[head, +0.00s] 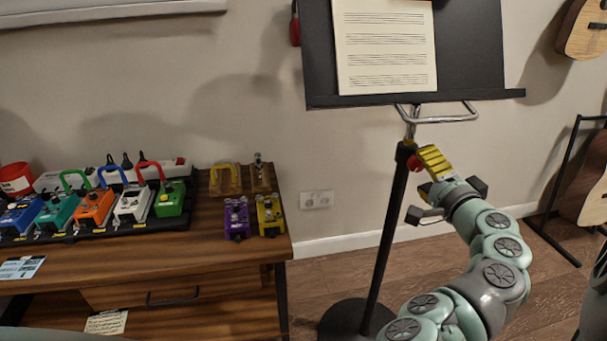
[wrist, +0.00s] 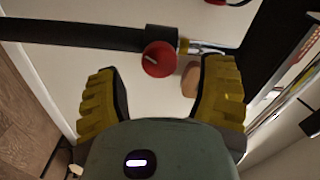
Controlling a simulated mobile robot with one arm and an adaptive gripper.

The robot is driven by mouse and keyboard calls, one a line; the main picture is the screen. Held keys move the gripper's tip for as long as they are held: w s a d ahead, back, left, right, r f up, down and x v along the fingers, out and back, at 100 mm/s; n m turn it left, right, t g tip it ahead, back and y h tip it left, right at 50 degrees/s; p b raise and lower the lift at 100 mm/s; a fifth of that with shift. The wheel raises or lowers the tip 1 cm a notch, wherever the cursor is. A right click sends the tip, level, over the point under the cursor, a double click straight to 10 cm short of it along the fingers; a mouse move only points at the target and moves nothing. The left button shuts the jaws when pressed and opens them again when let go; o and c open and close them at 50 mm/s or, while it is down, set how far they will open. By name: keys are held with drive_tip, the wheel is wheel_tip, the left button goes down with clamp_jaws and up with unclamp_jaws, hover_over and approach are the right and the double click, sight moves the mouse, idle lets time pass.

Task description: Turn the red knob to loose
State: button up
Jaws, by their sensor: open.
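The red knob (wrist: 159,59) sits on the collar of the music stand's black pole (wrist: 75,35). It is round, with a pale line across its face. In the head view the red knob (head: 414,162) shows small, partly behind my gripper. My gripper (head: 432,158) is beside the stand's pole, at the knob's height. In the wrist view its yellow ribbed fingers (wrist: 165,88) are spread wide, one on each side of the knob. The knob is ahead, between them, and neither finger touches it in this view. The gripper is empty.
The music stand (head: 408,103) holds sheet music (head: 385,45) above my gripper. A wooden table (head: 150,255) with several pedals stands at the left. Guitars are at the right; one rests on a black stand (head: 560,190). The floor between is clear.

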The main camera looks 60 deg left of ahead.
drive_tip(key=v, duration=0.9)
